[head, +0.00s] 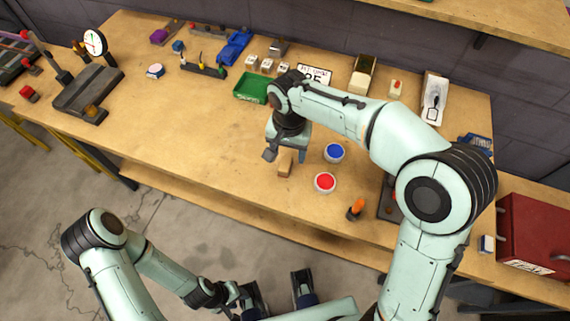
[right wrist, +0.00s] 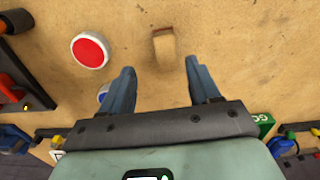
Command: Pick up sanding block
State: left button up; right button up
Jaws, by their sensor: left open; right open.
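The sanding block is probably the small tan block (head: 285,166) near the front edge of the workbench; its colour is close to the wood. My right gripper (head: 286,154) is open and hangs just above and behind it. In the right wrist view the block (right wrist: 164,46) lies ahead of the open fingertips (right wrist: 160,68), roughly between their lines, with nothing held. My left gripper (head: 278,287) is open and empty, low in front of the bench, away from the block.
A red button (head: 325,182) and a blue button (head: 334,152) sit right of the block. An orange-topped item (head: 355,208) stands near the front edge. A green bin (head: 251,88) and small boxes are behind. The bench (head: 190,120) left of the block is clear.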

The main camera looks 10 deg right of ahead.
aim_at(285, 162)
jog(key=f, duration=0.6)
jog(key=shift+w+a+f+b, duration=0.3)
jog(key=shift+a, duration=0.05)
jog(key=c, duration=1)
